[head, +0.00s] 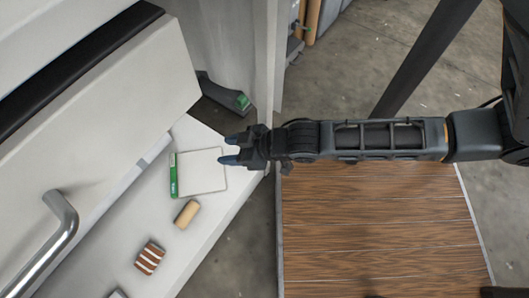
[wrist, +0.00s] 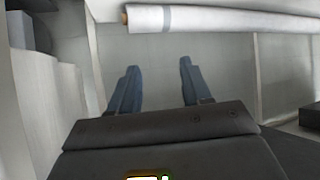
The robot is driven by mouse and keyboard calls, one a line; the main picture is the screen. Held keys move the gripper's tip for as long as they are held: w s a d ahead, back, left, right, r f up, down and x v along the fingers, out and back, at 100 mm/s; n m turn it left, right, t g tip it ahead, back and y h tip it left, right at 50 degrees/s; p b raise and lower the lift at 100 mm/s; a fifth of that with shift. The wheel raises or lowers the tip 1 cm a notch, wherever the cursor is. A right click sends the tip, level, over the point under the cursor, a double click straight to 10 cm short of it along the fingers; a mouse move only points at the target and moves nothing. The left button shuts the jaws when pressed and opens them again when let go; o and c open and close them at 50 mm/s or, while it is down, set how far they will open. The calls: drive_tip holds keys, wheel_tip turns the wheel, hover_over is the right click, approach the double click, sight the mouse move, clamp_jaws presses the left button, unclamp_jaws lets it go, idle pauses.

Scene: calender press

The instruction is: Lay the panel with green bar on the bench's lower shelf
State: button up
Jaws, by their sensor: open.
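The panel with green bar (head: 204,172) is a thin white square with a green strip along its left edge. It lies flat on the white ledge of the press in the head view. My gripper (head: 228,149) is open, with two blue fingers pointing left above the panel's upper right side. No panel shows between the fingers (wrist: 156,84) in the wrist view. A wood-planked surface (head: 375,225), possibly the bench top, lies under my arm. I cannot see its lower shelf.
A curved metal handle (head: 62,225) is at left. A dark, green-marked object (head: 225,95) sits behind the gripper. A white roll (wrist: 220,20) crosses the wrist view's top.

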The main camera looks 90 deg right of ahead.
drive_tip(key=s+a+r+t+y, duration=0.1)
drive_tip(key=s+a+r, duration=0.1)
drive_tip(key=a+r, duration=0.2)
drive_tip(key=s+a+r+n+t, duration=0.1)
drive_tip(key=s+a+r+t, duration=0.1)
drive_tip(key=r, duration=0.8)
drive_tip(key=s+a+r+n+t+y, duration=0.1)
drive_tip(key=s+a+r, duration=0.3)
drive_tip(key=a+r, duration=0.2)
drive_tip(key=shift+s+r+y, duration=0.15)
drive_tip(key=shift+r+y, duration=0.15)
drive_tip(key=shift+r, duration=0.1)
drive_tip(key=shift+a, duration=0.1)
wheel_tip(320, 180, up, 22)
drive_tip(key=p, duration=2.1)
drive_tip(key=shift+f+p, duration=0.2)
drive_tip(key=shift+p, duration=0.1)
